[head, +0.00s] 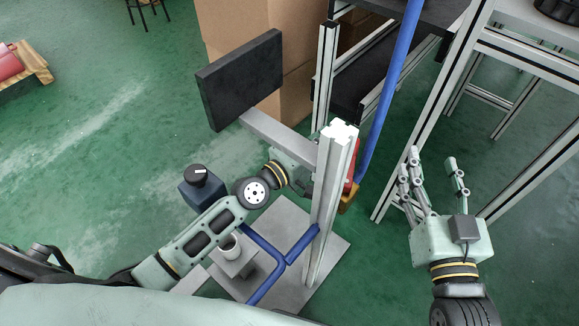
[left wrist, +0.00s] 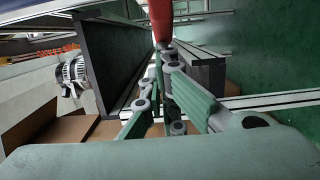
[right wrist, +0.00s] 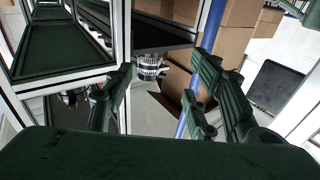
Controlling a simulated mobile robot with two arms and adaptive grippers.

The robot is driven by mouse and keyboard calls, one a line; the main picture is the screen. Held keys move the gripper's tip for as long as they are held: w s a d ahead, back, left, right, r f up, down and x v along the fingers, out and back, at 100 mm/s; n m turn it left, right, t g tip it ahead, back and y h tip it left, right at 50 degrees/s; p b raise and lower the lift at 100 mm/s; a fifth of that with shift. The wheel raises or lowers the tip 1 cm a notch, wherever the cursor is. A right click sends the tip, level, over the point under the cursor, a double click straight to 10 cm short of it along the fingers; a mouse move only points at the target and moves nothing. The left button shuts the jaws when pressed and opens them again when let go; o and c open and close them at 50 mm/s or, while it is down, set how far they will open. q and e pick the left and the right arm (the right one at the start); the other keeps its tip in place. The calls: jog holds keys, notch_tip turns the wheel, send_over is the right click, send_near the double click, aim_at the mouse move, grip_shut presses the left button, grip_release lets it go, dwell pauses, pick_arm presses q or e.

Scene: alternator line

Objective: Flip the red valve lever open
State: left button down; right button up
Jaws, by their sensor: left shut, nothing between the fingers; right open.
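The red valve lever (head: 352,166) shows as a narrow strip behind the upright aluminium post; the post hides much of it. It also shows in the left wrist view (left wrist: 161,20), upright at the top, just beyond my fingertips. The brass-coloured valve body (head: 348,198) sits below it beside the post. My left gripper (head: 312,180) is shut and empty behind the post, close to the lever; I cannot tell whether it touches. It also shows in the left wrist view (left wrist: 165,55). My right gripper (head: 432,160) is open and empty, right of the valve.
A blue pipe (head: 390,90) rises from beside the valve. The post (head: 333,190) stands on a grey base plate (head: 315,265) with blue bent tubes (head: 268,262). A black panel (head: 240,78) and cardboard boxes (head: 285,25) are behind. A metal-framed rack (head: 440,110) stands near my right gripper.

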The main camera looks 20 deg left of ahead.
pick_arm(q)
jog(key=shift+w+d, duration=0.25)
jog(key=shift+d, duration=0.25)
jog(key=shift+w+d, duration=0.2)
jog(key=shift+d, duration=0.3)
pick_arm(e)
notch_tip(320, 180, down, 2)
jog(key=shift+d+f+g+h, duration=0.2)
jog(key=shift+g+h, duration=0.1)
jog(key=shift+g, duration=0.3)
jog(key=shift+s+f, duration=0.1)
jog(key=shift+f, duration=0.05)
